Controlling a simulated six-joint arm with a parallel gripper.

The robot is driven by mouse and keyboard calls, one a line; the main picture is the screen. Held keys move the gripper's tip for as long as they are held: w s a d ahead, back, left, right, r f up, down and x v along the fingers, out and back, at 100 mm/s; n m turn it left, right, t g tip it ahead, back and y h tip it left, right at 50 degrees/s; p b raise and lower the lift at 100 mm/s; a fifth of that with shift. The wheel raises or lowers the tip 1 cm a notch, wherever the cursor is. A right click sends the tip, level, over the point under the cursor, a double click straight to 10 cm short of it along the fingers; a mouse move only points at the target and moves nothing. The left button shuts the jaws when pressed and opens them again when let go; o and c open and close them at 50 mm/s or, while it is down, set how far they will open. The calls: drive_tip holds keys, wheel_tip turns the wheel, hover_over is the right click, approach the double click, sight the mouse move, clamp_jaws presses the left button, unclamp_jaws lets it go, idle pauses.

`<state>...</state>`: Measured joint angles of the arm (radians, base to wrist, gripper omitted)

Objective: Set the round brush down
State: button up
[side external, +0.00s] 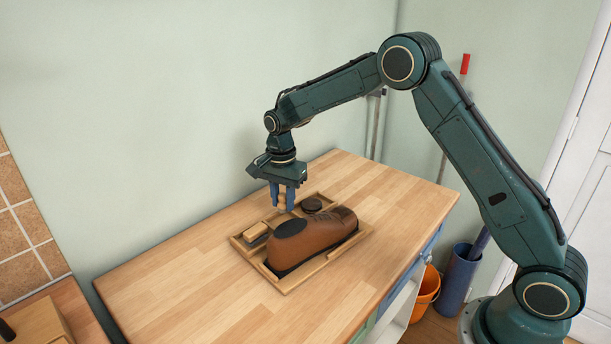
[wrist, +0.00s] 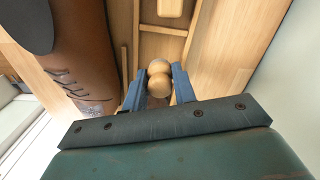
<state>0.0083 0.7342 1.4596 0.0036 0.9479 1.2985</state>
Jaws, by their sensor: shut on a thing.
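My gripper (side external: 283,205) points down over the back part of the wooden tray (side external: 287,290). Its blue fingers are shut on the round brush (side external: 282,198), a pale wooden piece with a rounded knob. In the wrist view the brush (wrist: 159,79) sits between the fingertips (wrist: 159,72). Its bristles are hidden. I cannot tell whether its underside touches the tray.
A brown shoe (side external: 315,240) with a dark toe lies in the front of the tray. A wooden block-shaped brush (side external: 256,232) is at the tray's left, and a dark round tin (side external: 312,204) behind the shoe. The bench (side external: 180,285) is clear around the tray.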

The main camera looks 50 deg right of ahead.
sight(283, 204)
drive_tip(key=shift+f, duration=2.1)
drive_tip(key=o, duration=0.6)
drive_tip(key=shift+f, duration=0.15)
wheel_tip(283, 204, up, 12)
drive_tip(key=shift+r, duration=0.2)
drive_tip(key=shift+s+r, duration=0.1)
